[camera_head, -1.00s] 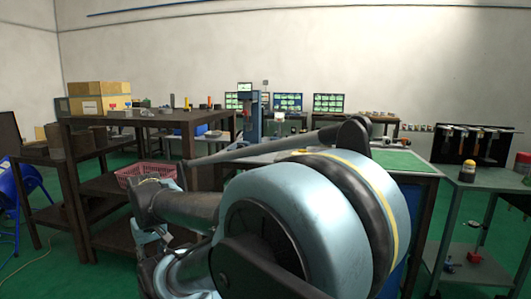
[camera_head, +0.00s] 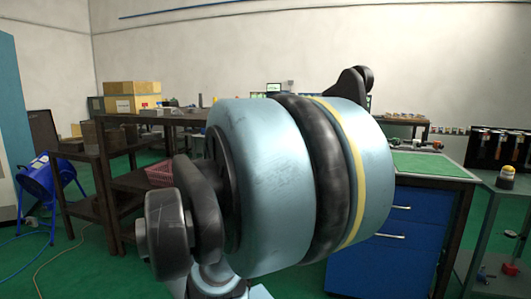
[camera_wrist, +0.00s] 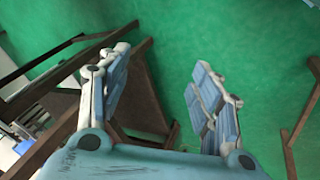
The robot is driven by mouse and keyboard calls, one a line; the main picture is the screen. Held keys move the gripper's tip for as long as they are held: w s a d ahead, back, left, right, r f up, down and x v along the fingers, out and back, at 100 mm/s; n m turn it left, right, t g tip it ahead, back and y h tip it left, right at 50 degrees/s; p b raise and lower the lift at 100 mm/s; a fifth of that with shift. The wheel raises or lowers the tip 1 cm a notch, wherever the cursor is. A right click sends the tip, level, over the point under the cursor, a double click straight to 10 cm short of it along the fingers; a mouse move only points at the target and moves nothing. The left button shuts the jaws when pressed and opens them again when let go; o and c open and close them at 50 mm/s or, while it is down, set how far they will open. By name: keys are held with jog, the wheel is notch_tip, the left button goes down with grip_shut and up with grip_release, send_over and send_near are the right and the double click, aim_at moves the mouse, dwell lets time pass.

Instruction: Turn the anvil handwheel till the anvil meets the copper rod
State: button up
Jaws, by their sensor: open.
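In the wrist view, my gripper (camera_wrist: 162,98) is open and empty, its two fingers standing apart over the green floor. In the head view my own arm fills the middle and hides my gripper and much of the bench behind it. The anvil handwheel, the anvil and the copper rod do not show in either view now.
A blue drawer cabinet (camera_head: 385,255) under a green-topped bench (camera_head: 425,165) stands right of my arm. Dark shelving tables (camera_head: 115,190) with a pink basket (camera_head: 160,173) stand left. A blue round-framed object (camera_head: 50,178) is far left. Green floor (camera_head: 85,265) is open at lower left.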

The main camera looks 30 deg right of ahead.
jog(key=w+d+r+n+t+h, duration=0.2)
jog(key=w+d+r+n+h, duration=0.4)
jog(key=w+d, duration=0.5)
jog(key=w+d+r+n+t+h, duration=0.35)
jog(key=w+d+r+n, duration=0.45)
jog(key=d, duration=0.6)
jog(key=w+d+n, duration=0.2)
jog(key=w+d, duration=0.3)
jog(key=d, duration=0.1)
jog(key=w+d+n+t+h, duration=0.1)
jog(key=w+d+n, duration=0.2)
jog(key=w+d, duration=0.2)
jog(key=w+d+n+h, duration=0.1)
jog(key=w+d+n, duration=0.1)
jog(key=w+d, duration=0.4)
jog(key=shift+w+d+f, duration=0.1)
jog(key=shift+d+f, duration=0.15)
jog(key=shift+d, duration=0.75)
